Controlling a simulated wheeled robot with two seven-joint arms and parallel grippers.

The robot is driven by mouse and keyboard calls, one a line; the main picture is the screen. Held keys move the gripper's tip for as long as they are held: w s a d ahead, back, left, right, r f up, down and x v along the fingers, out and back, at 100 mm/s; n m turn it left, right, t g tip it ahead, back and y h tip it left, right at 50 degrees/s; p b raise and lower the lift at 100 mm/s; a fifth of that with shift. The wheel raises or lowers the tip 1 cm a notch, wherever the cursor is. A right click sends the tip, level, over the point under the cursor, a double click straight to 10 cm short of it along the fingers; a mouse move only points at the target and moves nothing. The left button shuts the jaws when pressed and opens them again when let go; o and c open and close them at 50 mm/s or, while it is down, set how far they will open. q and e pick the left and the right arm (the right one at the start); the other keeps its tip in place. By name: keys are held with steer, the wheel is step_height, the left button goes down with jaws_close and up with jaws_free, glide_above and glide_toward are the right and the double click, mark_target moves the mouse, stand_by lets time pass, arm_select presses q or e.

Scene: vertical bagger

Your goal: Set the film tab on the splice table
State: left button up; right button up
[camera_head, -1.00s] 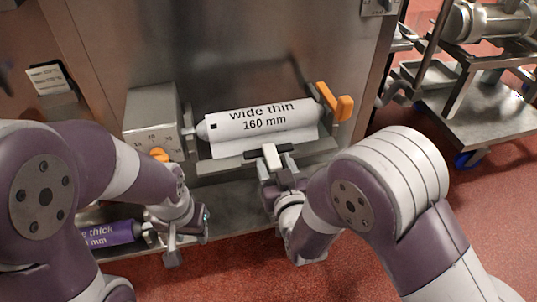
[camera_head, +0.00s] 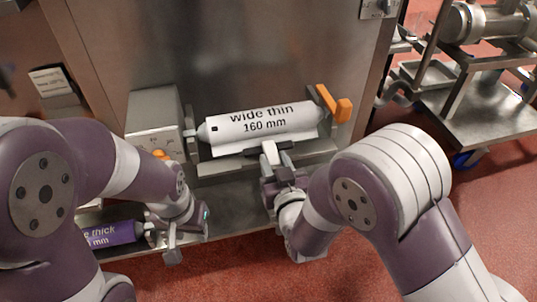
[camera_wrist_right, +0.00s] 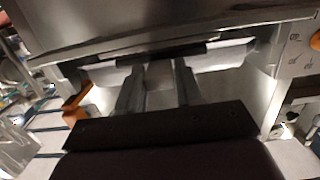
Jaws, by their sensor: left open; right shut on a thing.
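The white film roll (camera_head: 262,124), marked "wide thin 160 mm", sits on a spindle against the steel machine. A strip of white film (camera_head: 228,149) hangs from its lower front, with a dark bar at its edge, partly hidden by my right gripper (camera_head: 270,153). My right gripper is shut on this film tab, just in front of the grey splice table ledge (camera_head: 318,153). In the right wrist view, white film (camera_wrist_right: 225,56) and the dark bar (camera_wrist_right: 162,52) lie at the fingertips. I cannot tell whether the tab touches the ledge. My left gripper (camera_head: 188,243) is open and empty, lower left.
An orange handle (camera_head: 337,104) stands at the roll's right end. A grey dial box (camera_head: 153,118) is at its left. A purple roll (camera_head: 112,233) lies on the lower shelf beside my left gripper. A steel cart (camera_head: 480,115) stands at right.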

steer(key=shift+r, duration=0.35)
step_height(320, 180, up, 3)
steer(key=p, duration=0.3)
steer(key=shift+r, duration=0.2)
steer(key=shift+f, duration=0.1)
steer(key=shift+s, duration=0.1)
steer(key=f+v, duration=0.1)
steer(key=v, duration=1)
steer(key=shift+s+f+p, duration=0.15)
steer(key=shift+s+p, duration=0.25)
steer(key=shift+p, duration=0.05)
steer(key=shift+d, duration=0.15)
